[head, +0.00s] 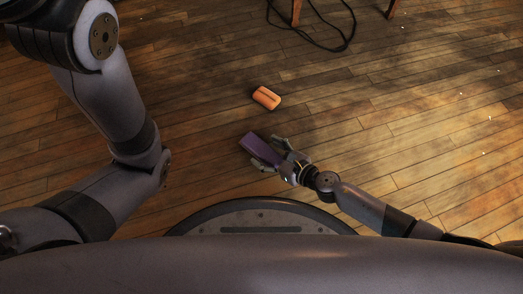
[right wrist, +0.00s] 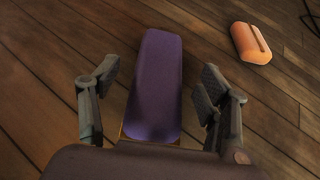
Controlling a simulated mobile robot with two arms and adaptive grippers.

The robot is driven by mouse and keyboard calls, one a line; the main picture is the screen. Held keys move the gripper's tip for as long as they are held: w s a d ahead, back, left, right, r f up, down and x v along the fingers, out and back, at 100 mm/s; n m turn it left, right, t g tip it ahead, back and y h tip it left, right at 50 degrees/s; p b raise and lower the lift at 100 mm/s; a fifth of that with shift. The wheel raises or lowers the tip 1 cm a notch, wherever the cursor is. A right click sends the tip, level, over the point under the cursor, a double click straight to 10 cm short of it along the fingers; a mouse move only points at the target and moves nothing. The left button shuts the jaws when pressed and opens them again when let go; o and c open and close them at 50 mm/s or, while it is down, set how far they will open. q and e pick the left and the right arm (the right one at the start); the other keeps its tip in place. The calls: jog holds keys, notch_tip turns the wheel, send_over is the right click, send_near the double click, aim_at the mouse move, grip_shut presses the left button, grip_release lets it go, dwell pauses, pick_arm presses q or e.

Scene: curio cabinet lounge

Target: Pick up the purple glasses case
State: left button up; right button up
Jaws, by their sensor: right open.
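The purple glasses case (head: 260,149) lies on the wooden floor in front of my base, long and narrow. My right gripper (head: 270,153) is at its near end, open, with a finger on each side. In the right wrist view the case (right wrist: 155,85) runs lengthwise between the two spread fingers of the gripper (right wrist: 152,88), with a gap on both sides.
An orange object with a dark slot (head: 266,97) lies on the floor beyond the case; it also shows in the right wrist view (right wrist: 250,43). A black cable (head: 325,42) and wooden furniture legs (head: 296,12) are at the top. The floor to the right is mostly clear.

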aim_at(263, 150)
jog(key=shift+x, duration=1.55)
jog(key=shift+c, duration=0.2)
jog(key=c, duration=1.2)
